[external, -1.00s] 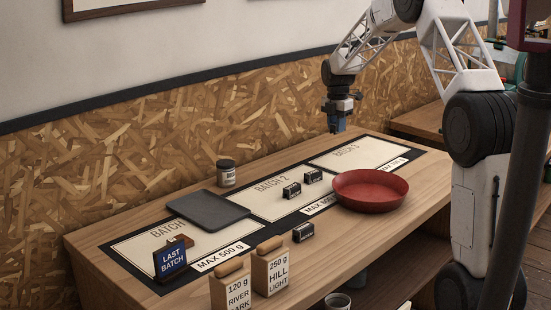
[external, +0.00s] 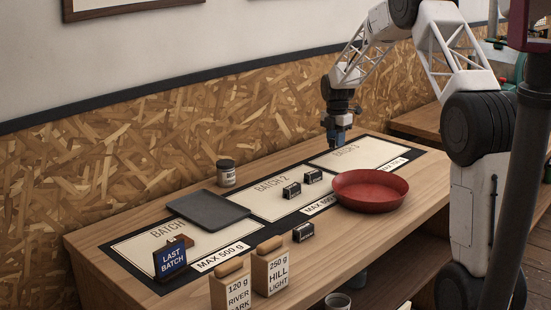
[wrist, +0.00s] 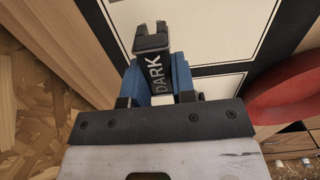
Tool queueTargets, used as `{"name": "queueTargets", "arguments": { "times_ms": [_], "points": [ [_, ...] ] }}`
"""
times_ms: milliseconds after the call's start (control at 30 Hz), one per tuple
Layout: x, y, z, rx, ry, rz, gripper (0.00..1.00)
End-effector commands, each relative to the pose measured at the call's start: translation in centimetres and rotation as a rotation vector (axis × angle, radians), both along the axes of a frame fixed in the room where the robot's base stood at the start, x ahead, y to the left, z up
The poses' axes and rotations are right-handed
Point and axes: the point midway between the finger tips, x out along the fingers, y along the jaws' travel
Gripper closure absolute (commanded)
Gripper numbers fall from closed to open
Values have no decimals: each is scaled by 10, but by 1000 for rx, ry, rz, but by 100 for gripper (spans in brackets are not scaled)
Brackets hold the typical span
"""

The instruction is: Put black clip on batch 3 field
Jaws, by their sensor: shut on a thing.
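My gripper (external: 337,139), with blue fingers, is shut on a black clip (wrist: 155,72) with white lettering reading DARK in the wrist view. In the external view the held clip cannot be made out clearly. The gripper points down above the back left part of the batch 3 field (external: 372,153), a cream panel with a black border at the far right end of the mat. It looks only a little above the surface; whether the clip touches cannot be told. Cream panels (wrist: 207,35) split by a black line lie beyond the clip in the wrist view.
A red bowl (external: 371,190) overlaps the mat's front edge beside batch 3. Two black clips (external: 291,190) (external: 313,177) stand on batch 2, another (external: 303,231) at the table's front. A grey tray (external: 207,210), a jar (external: 226,173) and weight bags (external: 271,268) are further left.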

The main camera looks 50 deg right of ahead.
Motion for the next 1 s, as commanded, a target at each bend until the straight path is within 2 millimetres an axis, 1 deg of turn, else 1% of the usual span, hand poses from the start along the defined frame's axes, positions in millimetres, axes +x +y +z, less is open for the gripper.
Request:
{"name": "queueTargets", "arguments": {
  "times_ms": [167, 267, 367, 600, 700, 1000],
  "points": [
    [0, 0, 0, 0, 0, 0, 97],
    [0, 0, -4, 0, 1, 0, 97],
    [0, 0, -13, 1, 1, 0, 97],
    [0, 0, -42, 0, 1, 0, 97],
    [0, 0, -48, 0, 0, 0, 97],
    [0, 0, -50, 0, 0, 0, 97]
  ]
}}
